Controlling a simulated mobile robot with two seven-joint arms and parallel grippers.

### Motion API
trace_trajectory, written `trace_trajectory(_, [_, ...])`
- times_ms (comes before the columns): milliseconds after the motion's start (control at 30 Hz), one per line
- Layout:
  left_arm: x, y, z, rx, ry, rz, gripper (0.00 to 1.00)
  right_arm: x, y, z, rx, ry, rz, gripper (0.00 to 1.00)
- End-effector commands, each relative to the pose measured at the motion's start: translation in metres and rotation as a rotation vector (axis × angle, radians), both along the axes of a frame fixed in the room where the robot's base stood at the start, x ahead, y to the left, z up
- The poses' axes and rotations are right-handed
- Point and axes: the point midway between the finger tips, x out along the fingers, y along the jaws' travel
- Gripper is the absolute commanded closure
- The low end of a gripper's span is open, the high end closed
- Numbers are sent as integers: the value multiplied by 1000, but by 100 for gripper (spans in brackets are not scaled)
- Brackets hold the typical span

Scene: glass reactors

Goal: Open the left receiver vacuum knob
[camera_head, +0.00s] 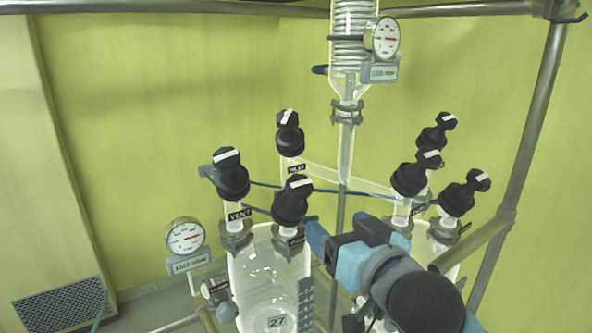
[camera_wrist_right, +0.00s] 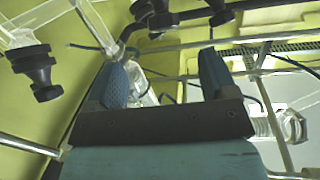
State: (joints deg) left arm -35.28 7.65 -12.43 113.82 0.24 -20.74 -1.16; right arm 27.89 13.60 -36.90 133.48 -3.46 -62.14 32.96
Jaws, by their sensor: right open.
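The left receiver (camera_head: 265,270) is a clear glass vessel with black knobs on its top. One knob (camera_head: 231,175) stands over a VENT label, and another (camera_head: 290,135) behind it has a label that looks like INLET. The front right knob (camera_head: 292,202) has a label too small to read; I take it as the vacuum knob. Each has a white stripe on its handle. My right gripper (camera_head: 343,236) is open and empty, just right of and below that knob, apart from it. In the wrist view, the open jaws (camera_wrist_right: 165,76) have no knob between them. My left gripper is not in view.
The right receiver's knobs (camera_head: 410,177) stand behind my right arm. A glass coil column (camera_head: 350,40) with a gauge (camera_head: 383,38) rises at the back. Another gauge (camera_head: 185,237) is at left. A metal frame post (camera_head: 525,140) stands at right.

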Motion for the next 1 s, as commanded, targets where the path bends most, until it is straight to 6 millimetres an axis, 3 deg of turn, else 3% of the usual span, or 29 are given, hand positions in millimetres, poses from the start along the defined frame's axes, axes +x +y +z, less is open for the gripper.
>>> trace_trajectory(100, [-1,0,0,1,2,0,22,-3,2,12,1,-14,2,22])
trace_trajectory(267, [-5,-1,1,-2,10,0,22,7,7,15,3,-15,2,22])
trace_trajectory(733, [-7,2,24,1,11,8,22,91,48,15,0,-14,1,22])
trace_trajectory(1000, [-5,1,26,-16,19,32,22,118,61,13,1,-14,2,22])
